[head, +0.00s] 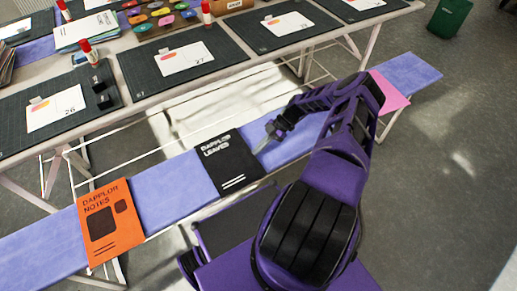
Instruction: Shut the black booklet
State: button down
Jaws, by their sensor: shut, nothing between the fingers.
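The black booklet (230,166) lies on the blue-violet runner of the low bench, with its front cover and white title facing up. It looks flat, but I cannot tell from this view whether its cover lies fully down. My gripper (271,131) is shut and empty. Its tips are just right of the booklet's upper right edge in the picture, and I cannot tell whether they touch it.
An orange booklet (110,222) lies on the bench to the left, and a pink sheet (391,92) to the right. Behind, a long table holds dark cutting mats (215,72), cards and glue sticks. A green bin (449,18) stands on the floor.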

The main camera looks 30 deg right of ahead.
jog(key=shift+r, duration=0.15)
jog(key=shift+r, duration=0.65)
jog(key=v, duration=1.7)
jog(key=shift+d+r, duration=0.1)
